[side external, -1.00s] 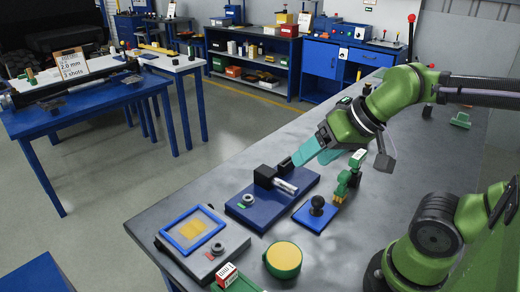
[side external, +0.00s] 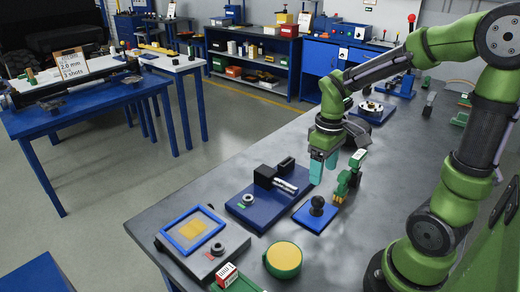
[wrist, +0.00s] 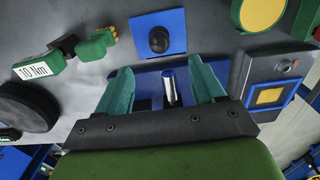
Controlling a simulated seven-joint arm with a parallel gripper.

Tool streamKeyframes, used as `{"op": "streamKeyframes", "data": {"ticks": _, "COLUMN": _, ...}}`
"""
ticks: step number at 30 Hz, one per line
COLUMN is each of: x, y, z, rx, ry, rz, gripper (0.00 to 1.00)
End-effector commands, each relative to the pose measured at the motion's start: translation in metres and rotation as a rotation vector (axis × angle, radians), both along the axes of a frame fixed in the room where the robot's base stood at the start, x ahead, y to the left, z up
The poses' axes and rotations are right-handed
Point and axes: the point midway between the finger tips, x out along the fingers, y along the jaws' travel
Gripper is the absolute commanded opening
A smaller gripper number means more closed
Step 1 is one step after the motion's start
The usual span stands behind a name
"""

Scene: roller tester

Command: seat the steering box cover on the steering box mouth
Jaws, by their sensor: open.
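I cannot tell for sure which part is the steering box cover or the steering box mouth. A blue square plate with a black knob (side external: 317,207) lies flat on the bench; it also shows in the wrist view (wrist: 174,22). Beside it is a blue base (side external: 253,217) carrying black blocks and a silver cylinder (side external: 286,187). My gripper (side external: 323,172) hangs above the bench near this base, pointing down, open and empty. In the wrist view the silver cylinder (wrist: 171,87) appears between its teal fingers (wrist: 160,75), below them.
A green tool (side external: 348,178) marked 10 Nm in the wrist view lies right of my gripper. A round yellow-topped green piece (side external: 283,260) and a grey box with a blue-framed window (side external: 195,230) are nearer. A silver disc on a blue base (side external: 372,107) stands farther back.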

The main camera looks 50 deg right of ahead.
Motion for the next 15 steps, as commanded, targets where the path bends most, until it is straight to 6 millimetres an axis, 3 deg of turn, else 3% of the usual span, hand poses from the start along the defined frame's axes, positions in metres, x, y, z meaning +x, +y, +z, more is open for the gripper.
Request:
{"op": "streamKeyframes", "data": {"ticks": 6, "x": -0.002, "y": 0.001, "z": -0.048, "rx": 0.003, "ry": 0.006, "rz": -0.001, "gripper": 0.69}}
{"op": "streamKeyframes", "data": {"ticks": 15, "x": 0.0, "y": 0.0, "z": -0.074, "rx": 0.002, "ry": 0.0, "rz": -0.004, "gripper": 0.69}}
